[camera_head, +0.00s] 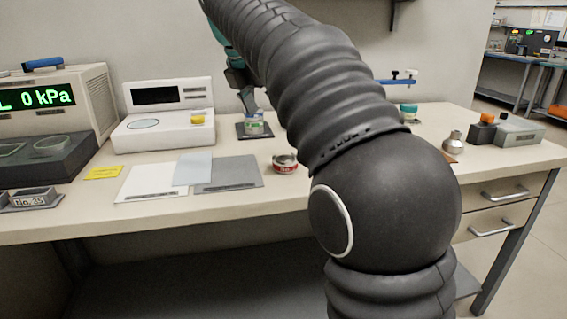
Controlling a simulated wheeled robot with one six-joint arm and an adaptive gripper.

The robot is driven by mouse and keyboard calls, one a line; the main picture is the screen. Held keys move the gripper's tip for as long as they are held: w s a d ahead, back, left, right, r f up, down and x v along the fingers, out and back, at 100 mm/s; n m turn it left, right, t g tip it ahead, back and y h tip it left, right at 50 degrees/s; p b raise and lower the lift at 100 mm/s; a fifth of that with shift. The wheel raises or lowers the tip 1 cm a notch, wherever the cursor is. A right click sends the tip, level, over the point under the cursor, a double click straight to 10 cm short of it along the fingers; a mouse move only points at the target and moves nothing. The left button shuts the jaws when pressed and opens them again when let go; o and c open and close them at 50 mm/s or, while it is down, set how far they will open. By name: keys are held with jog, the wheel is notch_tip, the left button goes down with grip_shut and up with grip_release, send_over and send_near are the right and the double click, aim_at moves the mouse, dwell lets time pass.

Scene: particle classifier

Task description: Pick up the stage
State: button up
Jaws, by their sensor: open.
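A small pale round jar-like piece with a greenish-yellow band (254,126) sits upright on a dark square pad (241,131) at the back middle of the bench; it may be the stage, but no readable label confirms this. My gripper (249,106) is open and points down at the top of this piece. The fingertips are small in the picture, so I cannot tell whether they touch it or are just above it. My arm covers the bench to the right of the piece.
Left of the piece is a white instrument (165,132) with a yellow item on it. In front lie white and grey sheets (228,173) and a red-white tin (285,163). A pressure display (45,98) stands far left. Metal and orange-topped items (484,130) stand at right.

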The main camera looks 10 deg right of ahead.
jog(key=b, duration=0.2)
send_over(285, 159)
jog(key=s+a, duration=0.2)
jog(key=f, duration=0.7)
jog(key=shift+w+a, duration=0.1)
jog(key=shift+w, duration=0.1)
jog(key=shift+w+b+x, duration=0.2)
jog(key=shift+b+x, duration=0.7)
jog(key=shift+x, duration=2.15)
jog(key=shift+r, duration=0.15)
jog(key=c, duration=1.3)
jog(key=shift+r, duration=0.1)
